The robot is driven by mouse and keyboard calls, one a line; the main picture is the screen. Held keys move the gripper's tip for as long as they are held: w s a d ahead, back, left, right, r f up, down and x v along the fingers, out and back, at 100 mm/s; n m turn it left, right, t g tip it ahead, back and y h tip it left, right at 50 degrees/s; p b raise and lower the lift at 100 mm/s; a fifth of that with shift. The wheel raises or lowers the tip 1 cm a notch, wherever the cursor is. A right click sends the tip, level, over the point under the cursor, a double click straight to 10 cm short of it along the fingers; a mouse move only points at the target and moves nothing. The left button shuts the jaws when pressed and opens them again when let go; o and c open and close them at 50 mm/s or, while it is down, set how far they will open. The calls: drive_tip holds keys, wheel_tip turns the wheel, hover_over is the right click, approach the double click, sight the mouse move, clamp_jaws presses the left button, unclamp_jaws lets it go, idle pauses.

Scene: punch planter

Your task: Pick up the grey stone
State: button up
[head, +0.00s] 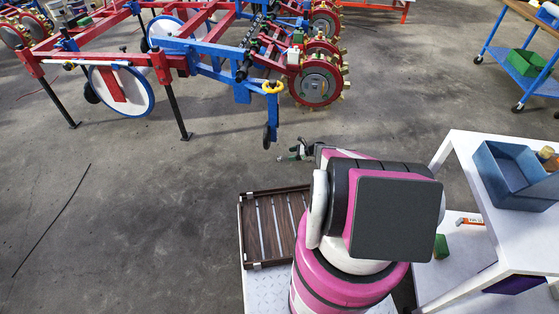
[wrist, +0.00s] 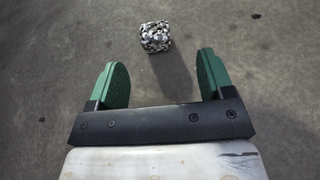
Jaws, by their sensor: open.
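The grey stone (wrist: 155,37) is a small, speckled grey-and-white lump on the concrete floor in the wrist view. It lies ahead of my gripper (wrist: 158,75), roughly midway between the lines of the two green fingers and beyond their tips. The fingers are apart with nothing between them. In the head view my gripper (head: 292,152) shows small beyond my arm, over the floor near the planter. I cannot clearly make out the stone in the head view.
A red and blue planter (head: 205,45) with wheels stands ahead. A slatted brown tray (head: 264,236) is close by my arm. A white table (head: 480,172) with a blue bin (head: 500,168) stands at right. A blue cart (head: 525,68) is far right. Open floor lies left.

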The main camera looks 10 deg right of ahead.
sight(281, 158)
drive_tip(key=shift+s+x, duration=0.2)
drive_tip(key=shift+x, duration=1.45)
drive_tip(key=shift+s+x, duration=0.15)
drive_tip(key=shift+x, duration=1.5)
drive_tip(key=shift+a, duration=0.1)
drive_tip(key=c, duration=1.1)
